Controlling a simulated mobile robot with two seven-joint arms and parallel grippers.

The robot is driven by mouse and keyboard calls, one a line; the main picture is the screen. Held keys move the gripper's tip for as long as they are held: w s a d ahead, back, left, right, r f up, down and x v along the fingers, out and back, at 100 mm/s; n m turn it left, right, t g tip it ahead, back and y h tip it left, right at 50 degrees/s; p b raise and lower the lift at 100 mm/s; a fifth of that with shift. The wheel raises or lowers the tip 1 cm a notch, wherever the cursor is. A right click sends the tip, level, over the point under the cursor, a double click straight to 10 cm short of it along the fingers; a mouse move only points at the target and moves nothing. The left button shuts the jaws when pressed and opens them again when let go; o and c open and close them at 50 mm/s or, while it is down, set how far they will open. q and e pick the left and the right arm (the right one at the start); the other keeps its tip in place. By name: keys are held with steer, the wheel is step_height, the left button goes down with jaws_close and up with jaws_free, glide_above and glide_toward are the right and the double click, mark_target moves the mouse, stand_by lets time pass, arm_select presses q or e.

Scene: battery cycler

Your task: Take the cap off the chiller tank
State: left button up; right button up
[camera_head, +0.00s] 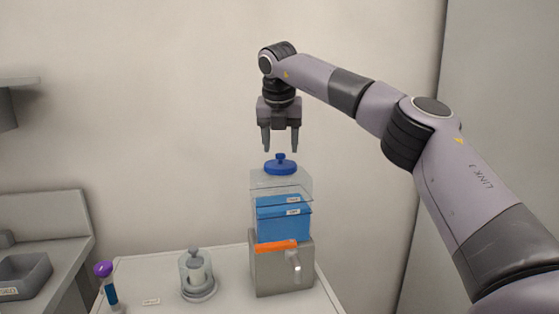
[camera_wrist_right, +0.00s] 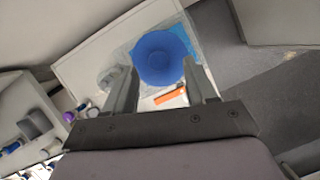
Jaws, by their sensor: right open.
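The chiller tank (camera_head: 284,217) stands on the white table, a clear box with blue liquid on a grey base. Its blue cap (camera_head: 280,167) with a raised knob sits on top of the tank. My right gripper (camera_head: 281,150) points straight down just above the cap, open and empty, and does not visibly touch it. In the right wrist view the cap (camera_wrist_right: 160,58) shows as a blue disc beyond and between the two fingers. My left gripper is in neither view.
A clear domed jar (camera_head: 196,278) and a purple-capped tube (camera_head: 105,279) stand to the left. A grey sink-like unit (camera_head: 25,275) is at far left. The air around the tank's top is free.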

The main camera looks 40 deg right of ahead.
mark_target(280, 159)
steer(key=shift+x, duration=1.35)
jaws_close()
